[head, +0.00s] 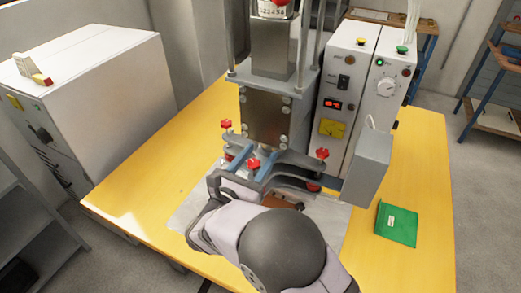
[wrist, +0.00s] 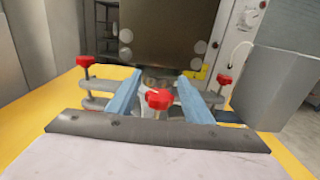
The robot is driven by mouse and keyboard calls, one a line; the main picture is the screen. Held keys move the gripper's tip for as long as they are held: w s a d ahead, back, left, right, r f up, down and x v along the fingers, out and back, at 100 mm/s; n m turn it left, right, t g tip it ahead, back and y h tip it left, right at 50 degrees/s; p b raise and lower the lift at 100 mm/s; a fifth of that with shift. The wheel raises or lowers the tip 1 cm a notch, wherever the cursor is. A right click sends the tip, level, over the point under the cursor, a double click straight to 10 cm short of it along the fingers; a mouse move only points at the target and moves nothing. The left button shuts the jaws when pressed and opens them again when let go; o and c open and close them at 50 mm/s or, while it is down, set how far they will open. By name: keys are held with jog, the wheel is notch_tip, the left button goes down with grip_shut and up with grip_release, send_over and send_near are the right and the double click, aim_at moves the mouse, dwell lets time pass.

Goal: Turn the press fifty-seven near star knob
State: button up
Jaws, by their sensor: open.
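The near red star knob (head: 254,164) stands on the front of the press fixture, and it also shows in the wrist view (wrist: 159,98). My gripper (head: 262,152) is open, and its two blue fingers reach towards the press on either side of this knob. In the wrist view my gripper (wrist: 160,76) shows a gap between the knob and each finger. I cannot tell whether the fingers are level with the knob. The press (head: 268,115) rises behind, with a left red knob (head: 226,125) and a right red knob (head: 322,154) outside the fingers.
A white control box (head: 345,100) stands behind on the right, with a grey box (head: 368,165) in front. A green folder (head: 396,225) lies on the yellow table (head: 425,180). A white cabinet (head: 90,95) stands at left. The table's front left is clear.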

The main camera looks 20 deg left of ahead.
jog(key=shift+w, duration=0.7)
jog(key=shift+c, duration=0.5)
jog(key=c, duration=0.9)
jog(key=shift+m+h, duration=0.3)
jog(key=shift+h, duration=0.2)
jog(key=m+h+b, duration=0.1)
jog(key=h, duration=0.1)
jog(key=d+m+g+h+b, duration=0.1)
jog(key=m+h, duration=0.1)
jog(key=shift+s+f+h, duration=0.1)
jog(key=shift+h, duration=0.3)
jog(key=shift+s+d+m+g+h+b, duration=0.1)
jog(key=shift+d+m+g+h, duration=0.1)
jog(key=shift+m+g+h, duration=0.4)
jog(key=shift+s+d+m+g+h+b, duration=0.1)
jog(key=shift+d+m+g+h+b, duration=0.2)
jog(key=shift+m+h, duration=0.5)
jog(key=shift+s+d+m+g+h+p, duration=0.1)
jog(key=shift+m+g+h, duration=0.35)
jog(key=shift+h, duration=0.45)
jog(key=shift+d+m+g+h, duration=0.1)
jog(key=shift+m+g+h, duration=0.15)
jog(key=shift+g+h, duration=0.15)
